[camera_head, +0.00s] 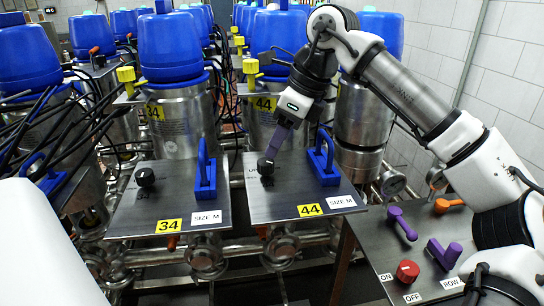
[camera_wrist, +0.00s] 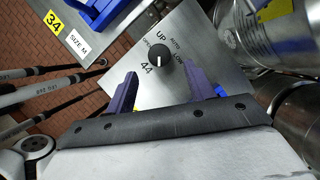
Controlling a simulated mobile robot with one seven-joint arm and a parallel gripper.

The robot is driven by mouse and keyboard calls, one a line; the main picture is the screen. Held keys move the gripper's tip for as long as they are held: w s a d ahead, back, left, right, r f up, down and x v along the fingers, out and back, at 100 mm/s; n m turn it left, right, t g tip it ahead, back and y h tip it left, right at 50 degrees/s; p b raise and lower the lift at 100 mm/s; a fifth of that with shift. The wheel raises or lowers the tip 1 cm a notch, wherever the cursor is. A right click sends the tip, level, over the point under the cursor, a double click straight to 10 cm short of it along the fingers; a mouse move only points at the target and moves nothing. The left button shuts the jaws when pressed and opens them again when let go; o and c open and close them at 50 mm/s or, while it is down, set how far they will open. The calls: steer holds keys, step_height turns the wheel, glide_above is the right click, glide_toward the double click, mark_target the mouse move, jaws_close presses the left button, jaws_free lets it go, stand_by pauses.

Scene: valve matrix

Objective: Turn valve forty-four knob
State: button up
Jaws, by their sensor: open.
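The valve forty-four plate (camera_head: 300,192) is a grey metal panel with a yellow 44 tag (camera_head: 309,210) and a SIZE M label. Its round black knob (camera_head: 264,168) is at the plate's upper left, partly behind my finger in the head view. In the wrist view the knob (camera_wrist: 160,60) has a white pointer mark, with UP, AUTO and LOW printed around it. My gripper (camera_head: 272,152) points down at the knob. In the wrist view my gripper (camera_wrist: 161,76) is open, its purple fingers on either side of the knob's line.
A blue handle (camera_head: 325,158) stands on the same plate, right of the knob. Plate 34 (camera_head: 130,215) with its own knob (camera_head: 145,177) and blue handle (camera_head: 205,175) is to the left. A control panel (camera_head: 420,265) with purple levers and a red knob is at lower right.

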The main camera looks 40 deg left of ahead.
steer(key=v, duration=0.8)
steer(key=shift+b, duration=0.35)
steer(key=shift+d+r, duration=0.1)
